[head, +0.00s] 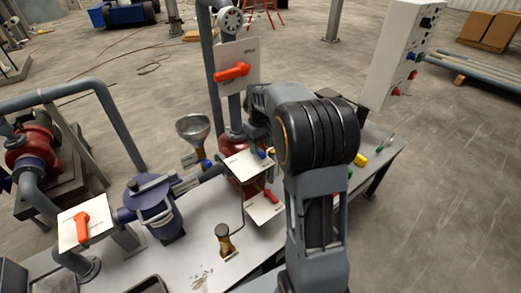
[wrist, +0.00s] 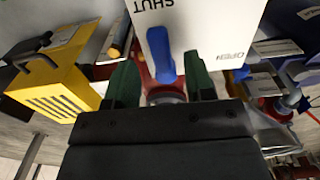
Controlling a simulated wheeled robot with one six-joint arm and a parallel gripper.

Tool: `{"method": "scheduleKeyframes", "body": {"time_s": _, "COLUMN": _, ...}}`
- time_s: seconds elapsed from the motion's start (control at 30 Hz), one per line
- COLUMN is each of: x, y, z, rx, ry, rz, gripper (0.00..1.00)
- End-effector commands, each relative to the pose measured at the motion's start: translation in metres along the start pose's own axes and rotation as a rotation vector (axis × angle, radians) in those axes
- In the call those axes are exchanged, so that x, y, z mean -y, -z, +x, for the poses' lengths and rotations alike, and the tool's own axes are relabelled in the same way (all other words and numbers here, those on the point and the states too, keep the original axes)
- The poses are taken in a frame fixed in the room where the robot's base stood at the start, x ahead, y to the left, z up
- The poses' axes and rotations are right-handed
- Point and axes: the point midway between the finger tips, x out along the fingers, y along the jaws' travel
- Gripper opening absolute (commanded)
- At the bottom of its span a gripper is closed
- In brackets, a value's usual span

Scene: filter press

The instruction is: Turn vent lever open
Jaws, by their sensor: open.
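A blue lever (wrist: 162,60) sits on a white plate (wrist: 205,30) marked SHUT and OPEN, upside down in the wrist view. My gripper is mostly hidden there. No readable label confirms this is the vent lever.
A red lever (head: 271,197) on another plate stands just below. Orange levers (head: 231,72) stand at the top and, on another plate, lower left (head: 82,226). A funnel (head: 193,128) is left of the blue lever. A yellow box (wrist: 55,90) is left in the wrist view.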

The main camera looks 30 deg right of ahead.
Motion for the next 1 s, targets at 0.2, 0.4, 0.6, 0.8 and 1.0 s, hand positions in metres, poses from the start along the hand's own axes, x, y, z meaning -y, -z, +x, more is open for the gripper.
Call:
{"method": "scheduleKeyframes", "body": {"time_s": 0.2, "x": 0.000, "y": 0.000, "z": 0.022, "rx": 0.000, "ry": 0.000, "rz": 0.000, "gripper": 0.49}}
{"method": "scheduleKeyframes", "body": {"time_s": 0.4, "x": 0.000, "y": 0.000, "z": 0.028, "rx": 0.000, "ry": 0.000, "rz": 0.000, "gripper": 0.49}}
{"method": "scheduleKeyframes", "body": {"time_s": 0.6, "x": 0.000, "y": 0.000, "z": 0.029, "rx": -0.001, "ry": 0.000, "rz": 0.000, "gripper": 0.49}}
{"method": "scheduleKeyframes", "body": {"time_s": 0.8, "x": 0.000, "y": 0.000, "z": 0.029, "rx": -0.001, "ry": 0.000, "rz": 0.000, "gripper": 0.35}}
{"method": "scheduleKeyframes", "body": {"time_s": 1.0, "x": 0.000, "y": 0.000, "z": 0.028, "rx": -0.001, "ry": -0.001, "rz": 0.000, "gripper": 0.15}}
